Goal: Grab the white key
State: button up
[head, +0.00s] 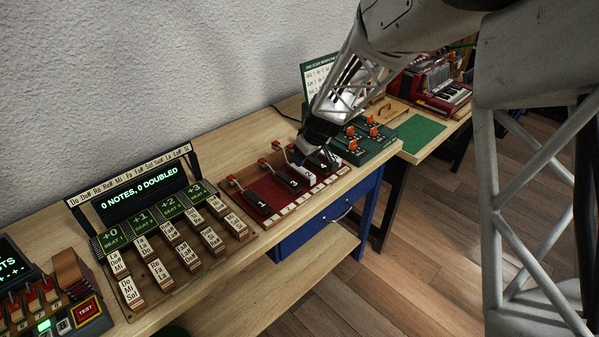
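The white key (308,174) stands in a row of mostly black keys on a red-topped wooden board, near the middle of the picture. A black key marked 3 (289,179) is just left of it, and another dark key lies on its right. My gripper (318,158) points down from above, at the back of the white key. Its dark fingers overlap the key's rear and the neighbouring parts in this view. The fingertips are small and dark, so I cannot tell whether they touch the key or how far apart they are.
A black key marked 1 (262,203) and red-knobbed levers (233,181) share the board. A green box with orange switches (366,131) stands close on the right. A display stand with note blocks (143,206) is on the left. The wooden table's front edge is clear.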

jog(key=shift+x, duration=1.2)
jog(key=shift+f, duration=0.1)
jog(key=shift+x, duration=2.45)
jog(key=shift+a, duration=0.1)
jog(key=shift+c, duration=0.4)
jog(key=c, duration=1)
